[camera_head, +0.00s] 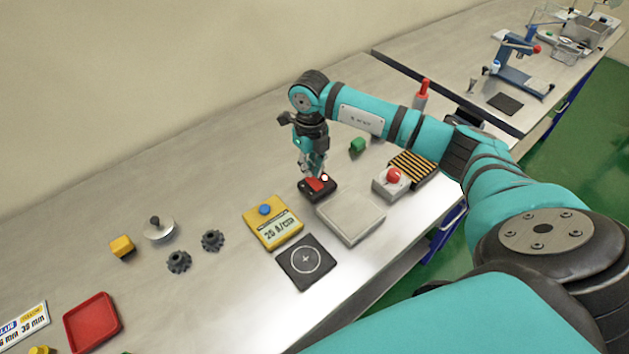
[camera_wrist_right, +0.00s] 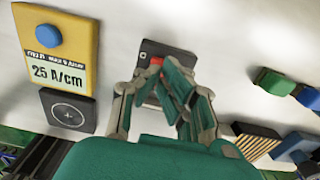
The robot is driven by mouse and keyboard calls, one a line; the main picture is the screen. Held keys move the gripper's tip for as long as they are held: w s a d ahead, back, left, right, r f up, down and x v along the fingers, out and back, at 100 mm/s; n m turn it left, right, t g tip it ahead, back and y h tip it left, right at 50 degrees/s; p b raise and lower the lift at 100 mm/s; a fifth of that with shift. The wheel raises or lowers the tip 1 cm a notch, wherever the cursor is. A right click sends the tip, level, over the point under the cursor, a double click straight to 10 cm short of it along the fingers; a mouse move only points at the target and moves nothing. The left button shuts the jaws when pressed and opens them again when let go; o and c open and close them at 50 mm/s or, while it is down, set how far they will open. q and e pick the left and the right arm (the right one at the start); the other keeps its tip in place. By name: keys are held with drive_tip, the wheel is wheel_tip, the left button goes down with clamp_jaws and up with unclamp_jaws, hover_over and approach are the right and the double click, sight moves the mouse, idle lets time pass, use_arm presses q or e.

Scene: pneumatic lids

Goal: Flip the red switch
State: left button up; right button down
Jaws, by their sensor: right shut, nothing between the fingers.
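The red switch (camera_head: 316,185) is a red rocker on a black box (camera_head: 328,193) that lies on the steel bench. My right gripper (camera_head: 317,174) points down right over it, with its fingertips at or just above the rocker; I cannot tell if they touch. In the right wrist view the gripper (camera_wrist_right: 160,82) is shut and empty, and its fingers cover most of the switch. A bit of the red rocker (camera_wrist_right: 156,61) shows at the fingertips, on the dark box (camera_wrist_right: 168,50). My left gripper is not in view.
Beside the switch are a yellow meter (camera_head: 288,236) with a blue button, a grey plate (camera_head: 351,217), a red push button (camera_head: 393,175) on a grey box, a striped block (camera_head: 413,168) and a green block (camera_head: 357,146). Gears and a red tray (camera_head: 92,322) lie further left.

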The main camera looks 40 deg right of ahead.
sight(312, 179)
drive_tip(key=shift+s+f+b, duration=0.1)
drive_tip(key=shift+f+b, duration=0.8)
drive_tip(key=shift+f, duration=0.3)
idle(0.3)
drive_tip(key=shift+r, duration=0.1)
drive_tip(key=shift+r+p, duration=0.7)
drive_tip(key=shift+r, duration=0.15)
drive_tip(key=shift+r+p, duration=1.55)
drive_tip(key=shift+r, duration=1.1)
drive_tip(key=shift+f, duration=0.15)
